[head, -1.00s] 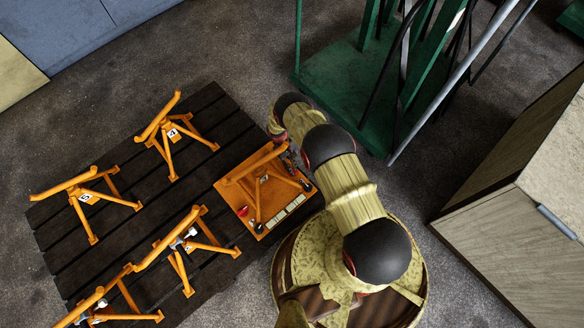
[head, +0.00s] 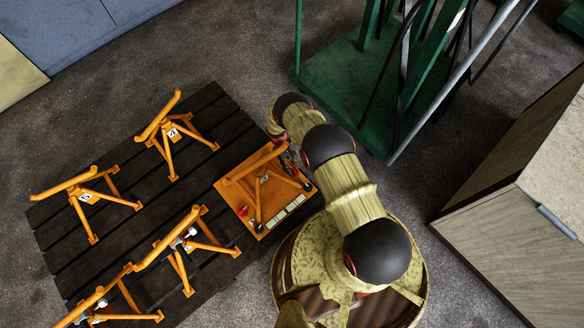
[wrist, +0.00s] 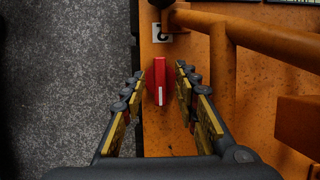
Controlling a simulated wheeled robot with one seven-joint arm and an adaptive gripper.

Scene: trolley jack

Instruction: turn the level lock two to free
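In the wrist view a red lever (wrist: 159,82) with a white line on its lower part stands on the orange plate (wrist: 200,130). It points straight up and down in the picture. My gripper (wrist: 160,78) is open, with one finger on each side of the lever. Gaps show on both sides, so neither finger visibly touches it. I cannot tell how deep the fingertips reach. In the head view my gripper (head: 291,160) is at the plate's upper right edge, and the lever is not clear there.
An orange tube frame (wrist: 255,38) runs close to my right finger. Several orange stands (head: 172,133) are on the dark slatted pallet (head: 125,160). Bare floor lies left of the plate in the wrist view.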

